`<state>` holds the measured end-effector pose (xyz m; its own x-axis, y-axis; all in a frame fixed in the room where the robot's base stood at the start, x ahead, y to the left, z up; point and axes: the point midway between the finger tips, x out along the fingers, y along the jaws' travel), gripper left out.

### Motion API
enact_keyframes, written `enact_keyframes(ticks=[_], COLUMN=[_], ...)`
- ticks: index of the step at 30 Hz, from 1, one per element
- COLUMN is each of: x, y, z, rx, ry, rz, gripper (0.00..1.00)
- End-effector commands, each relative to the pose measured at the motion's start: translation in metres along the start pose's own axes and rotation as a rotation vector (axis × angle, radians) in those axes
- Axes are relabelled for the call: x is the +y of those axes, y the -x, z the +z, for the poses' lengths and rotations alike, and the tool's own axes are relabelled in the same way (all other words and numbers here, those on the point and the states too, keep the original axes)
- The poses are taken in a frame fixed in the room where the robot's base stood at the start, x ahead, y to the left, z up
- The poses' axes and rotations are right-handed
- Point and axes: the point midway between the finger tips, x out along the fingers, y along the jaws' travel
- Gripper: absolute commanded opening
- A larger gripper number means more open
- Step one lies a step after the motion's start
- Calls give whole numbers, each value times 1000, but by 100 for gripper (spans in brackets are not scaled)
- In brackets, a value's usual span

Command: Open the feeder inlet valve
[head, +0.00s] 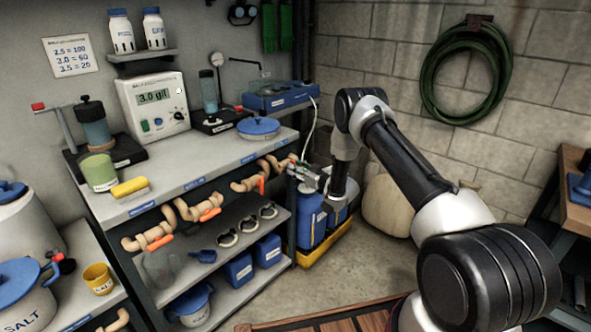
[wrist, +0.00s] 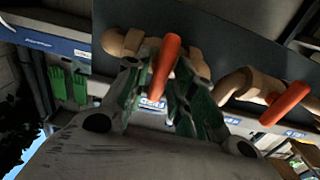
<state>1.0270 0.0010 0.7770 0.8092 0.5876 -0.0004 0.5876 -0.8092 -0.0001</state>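Several beige pipe valves with orange handles line the bench's front edge in the head view. My gripper (head: 308,173) is at the rightmost valve (head: 275,166), at the bench's right end. In the wrist view my gripper (wrist: 166,84) has its green-padded fingers on both sides of an orange handle (wrist: 166,66). The handle stands upright in the picture, in front of a beige valve body (wrist: 125,43). I cannot tell whether the fingers press on it. A neighbouring valve (wrist: 238,84) has a slanted orange handle (wrist: 285,103). The blue-and-white labels are too small to read.
The grey bench (head: 190,165) carries a meter (head: 153,105), a green cup (head: 99,172) and a blue-lidded dish (head: 258,128). Blue canisters (head: 310,222) stand in a yellow tray (head: 325,247) below my gripper. A pale rounded sack (head: 388,208) is by the wall. Bare floor (head: 350,268) lies in front.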

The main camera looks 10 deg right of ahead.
Motion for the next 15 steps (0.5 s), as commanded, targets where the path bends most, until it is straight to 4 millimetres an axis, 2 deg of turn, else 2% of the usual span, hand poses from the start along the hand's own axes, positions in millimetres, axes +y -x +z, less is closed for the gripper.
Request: enact_keyframes(ticks=[1,3,15], x=[0,0,0], y=[0,0,0], z=[0,0,0], rx=[0,0,0], ry=[0,0,50], rz=[0,0,0], gripper=[10,0,0])
